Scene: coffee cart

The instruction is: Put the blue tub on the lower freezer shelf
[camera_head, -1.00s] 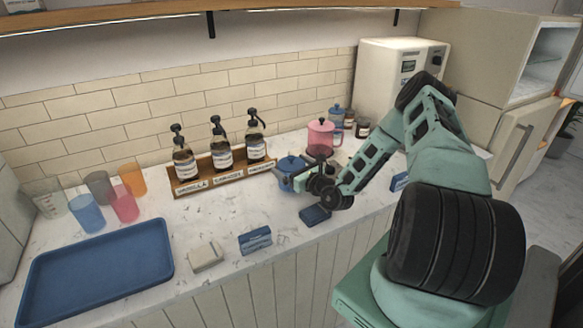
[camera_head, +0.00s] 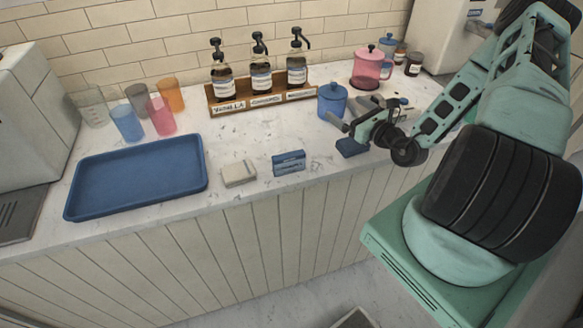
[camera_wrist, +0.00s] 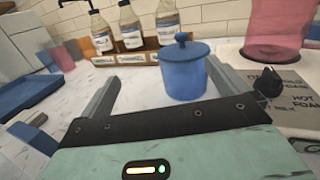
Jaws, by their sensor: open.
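The blue tub (camera_head: 332,102), lidded with a round knob, stands upright on the counter to the right of the bottle rack. My gripper (camera_head: 362,114) is open and empty, low over the counter on the near right side of the tub. In the wrist view the blue tub (camera_wrist: 184,72) shows ahead, between the lines of my two fingers (camera_wrist: 162,74) and nearer the right finger. I cannot tell whether that finger touches it. The freezer and its lower shelf are not in view now.
A small blue box (camera_head: 352,148) lies just below my gripper. A pink lidded pot (camera_head: 367,70) and jars stand behind it. The wooden rack (camera_head: 262,101) with bottles is left of the tub. A blue carton (camera_head: 289,163), a pale block (camera_head: 239,173) and a blue tray (camera_head: 135,176) lie further left.

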